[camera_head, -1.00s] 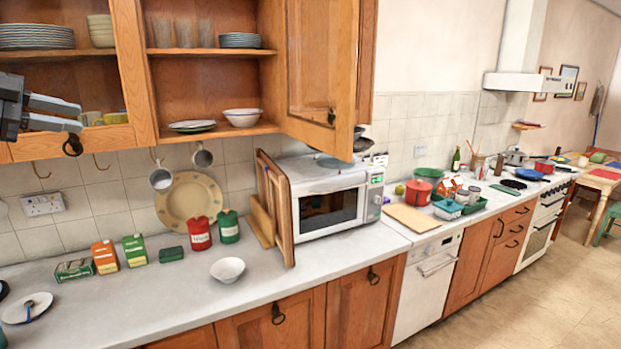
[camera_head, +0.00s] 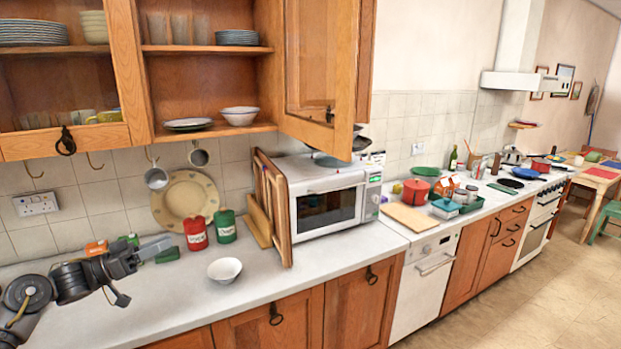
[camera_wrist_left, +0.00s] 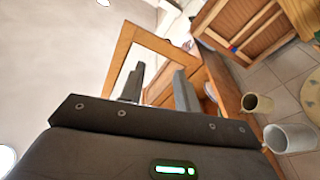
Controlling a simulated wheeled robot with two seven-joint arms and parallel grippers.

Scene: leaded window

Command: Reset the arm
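My left gripper (camera_head: 146,268) is in the lower left of the head view, above the white counter (camera_head: 185,306), with its arm coming in from the left. Its two fingers are spread apart with nothing between them. In the left wrist view the fingers (camera_wrist_left: 158,85) stand apart too, with an orange-brown wooden frame seen beyond them. My right gripper shows in neither view.
A white bowl (camera_head: 225,269), red canister (camera_head: 196,233) and green canister (camera_head: 225,226) stand right of the gripper. Small boxes (camera_head: 97,247) are partly hidden behind it. Mugs (camera_head: 156,178) hang under the wall cabinet, whose door (camera_head: 321,70) is open. A microwave (camera_head: 328,203) stands further right.

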